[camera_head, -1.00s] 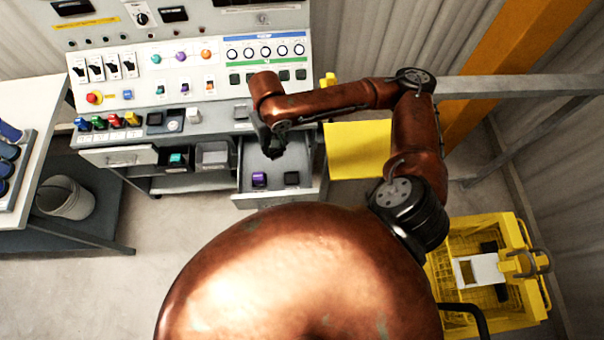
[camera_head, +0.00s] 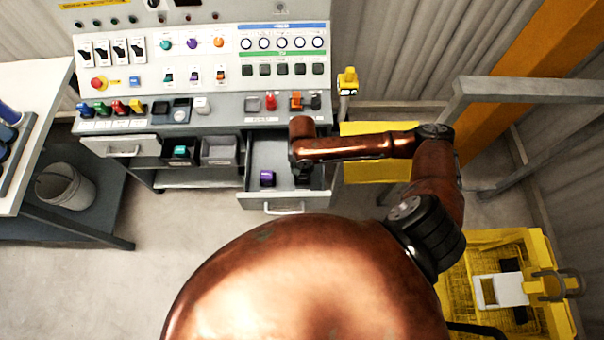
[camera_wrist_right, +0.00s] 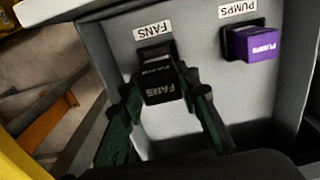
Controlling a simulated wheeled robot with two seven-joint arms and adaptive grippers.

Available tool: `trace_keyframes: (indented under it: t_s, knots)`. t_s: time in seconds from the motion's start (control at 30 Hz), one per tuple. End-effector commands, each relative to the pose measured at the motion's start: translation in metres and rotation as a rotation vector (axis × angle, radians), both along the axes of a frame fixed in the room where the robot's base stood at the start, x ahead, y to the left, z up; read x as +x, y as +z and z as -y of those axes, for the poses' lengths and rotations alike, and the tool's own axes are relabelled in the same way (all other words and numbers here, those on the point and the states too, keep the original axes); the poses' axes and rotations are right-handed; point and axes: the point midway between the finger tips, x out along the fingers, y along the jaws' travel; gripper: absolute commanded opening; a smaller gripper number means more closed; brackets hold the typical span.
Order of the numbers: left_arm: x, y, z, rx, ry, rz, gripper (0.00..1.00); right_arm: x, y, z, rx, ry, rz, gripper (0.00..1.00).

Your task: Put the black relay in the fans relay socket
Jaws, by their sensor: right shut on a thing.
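The black relay (camera_wrist_right: 163,90), marked FANS, is between the fingers of my right gripper (camera_wrist_right: 165,82), which is shut on it. It is at the black fans relay socket (camera_wrist_right: 154,52), under the FANS label, inside the open drawer (camera_head: 262,207). I cannot tell whether the relay is fully seated or just in front of the socket. In the head view my right gripper (camera_head: 302,182) reaches down into the right half of the drawer, and its arm hides most of the relay there. My left gripper is not in view.
A purple relay (camera_wrist_right: 254,44) marked PUMPS sits in the socket to the right; it also shows in the head view (camera_head: 267,178). Drawer walls are close around the gripper. A control panel (camera_head: 205,70) stands behind, a yellow panel (camera_head: 370,172) at right.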

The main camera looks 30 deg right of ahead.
Motion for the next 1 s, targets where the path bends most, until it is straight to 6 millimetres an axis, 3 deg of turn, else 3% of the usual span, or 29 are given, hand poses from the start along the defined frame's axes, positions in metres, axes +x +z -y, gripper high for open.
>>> trace_keyframes:
  t_s: [0.23, 0.6, 0.63, 0.87, 1.0]
  knots:
    - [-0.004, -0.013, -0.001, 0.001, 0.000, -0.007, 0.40, 0.000, -0.040, 0.000, 0.000, 0.000, -0.002, 0.04]
    - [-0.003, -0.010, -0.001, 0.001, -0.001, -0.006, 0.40, 0.000, -0.042, 0.000, 0.001, 0.001, -0.001, 0.04]
    - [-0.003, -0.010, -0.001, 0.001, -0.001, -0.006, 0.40, 0.000, -0.042, 0.000, 0.001, 0.001, -0.001, 0.30]
    - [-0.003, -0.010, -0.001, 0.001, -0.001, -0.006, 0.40, 0.000, -0.042, 0.000, 0.001, 0.001, -0.001, 0.46]
    - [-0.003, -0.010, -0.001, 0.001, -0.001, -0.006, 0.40, 0.000, -0.042, 0.000, 0.001, 0.001, -0.001, 0.47]
